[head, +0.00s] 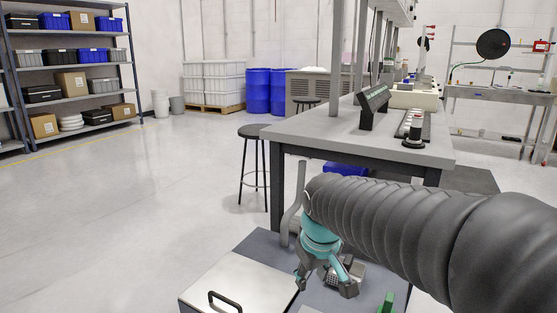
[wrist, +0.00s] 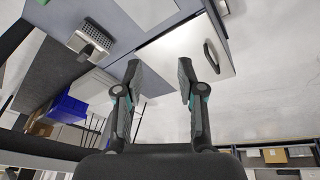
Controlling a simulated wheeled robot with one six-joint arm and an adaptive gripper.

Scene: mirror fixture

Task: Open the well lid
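The well lid (head: 248,278) is a pale metal plate lying flat on a grey fixture top in the lower middle of the head view. Its black bar handle (head: 224,300) is near the lower edge. In the wrist view the lid (wrist: 180,55) is at the upper right, with its handle (wrist: 211,56) right of the fingers. My gripper (head: 325,287) is open and empty, with its fingers spread, to the right of the handle. In the wrist view both fingers of my gripper (wrist: 159,72) are apart with nothing between them, and the lid lies behind them.
A small grey block with a grid face (head: 344,277) stands on the fixture just beyond my gripper. A green part (head: 387,302) is at the fixture's right. A workbench (head: 300,128) and a black stool (head: 254,131) stand behind. Open floor (head: 120,220) lies to the left.

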